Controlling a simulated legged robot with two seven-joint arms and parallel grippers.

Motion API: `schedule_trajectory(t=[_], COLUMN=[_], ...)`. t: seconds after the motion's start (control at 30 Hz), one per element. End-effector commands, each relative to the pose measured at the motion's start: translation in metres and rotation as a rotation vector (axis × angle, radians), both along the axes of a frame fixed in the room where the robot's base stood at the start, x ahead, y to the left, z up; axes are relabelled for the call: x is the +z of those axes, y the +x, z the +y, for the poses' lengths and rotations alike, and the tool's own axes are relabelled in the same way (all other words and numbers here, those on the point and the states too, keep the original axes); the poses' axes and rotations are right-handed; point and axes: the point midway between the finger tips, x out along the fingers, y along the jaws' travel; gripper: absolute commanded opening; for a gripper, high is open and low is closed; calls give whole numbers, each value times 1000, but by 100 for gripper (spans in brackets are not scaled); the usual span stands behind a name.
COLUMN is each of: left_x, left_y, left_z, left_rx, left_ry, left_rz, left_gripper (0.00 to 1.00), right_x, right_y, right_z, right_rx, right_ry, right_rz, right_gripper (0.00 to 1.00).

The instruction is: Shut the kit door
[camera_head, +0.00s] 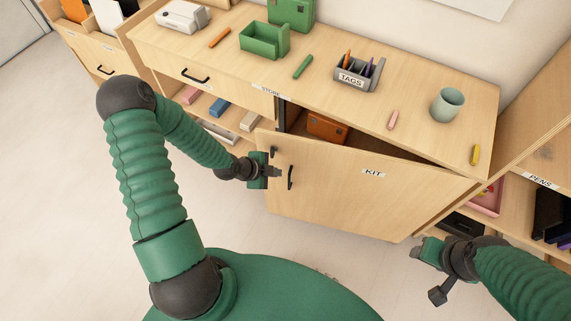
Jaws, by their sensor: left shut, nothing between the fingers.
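The kit door (345,185) is a light wooden panel labelled KIT with a dark handle (290,177) near its left edge.
The cabinet top (340,110) holds a green bin (264,41), a TAGS holder (357,75), a grey-green cup (447,104) and several crayons. A drawer (195,75) and open shelf are left of the door. A PENS shelf (540,182) stands right. The floor (60,200) at left is clear.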

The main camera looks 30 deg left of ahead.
Motion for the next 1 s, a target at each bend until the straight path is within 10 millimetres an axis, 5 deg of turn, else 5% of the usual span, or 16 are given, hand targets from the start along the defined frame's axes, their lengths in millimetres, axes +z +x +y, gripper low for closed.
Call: schedule_trajectory(t=[0.23, 0.5, 1.0], left_x=[-46, -43, -45], left_y=[28, 64, 71], left_z=[-13, -2, 4], left_rx=[2, 3, 11], left_ry=[-5, -2, -1], left_rz=[3, 2, 1], left_gripper=[0, 0, 0], right_x=[-6, -1, -5], right_y=[0, 0, 0], right_z=[0, 0, 0], right_rx=[0, 0, 0], right_ry=[0, 0, 0], right_rz=[0, 0, 0], right_gripper=[51, 51, 51])
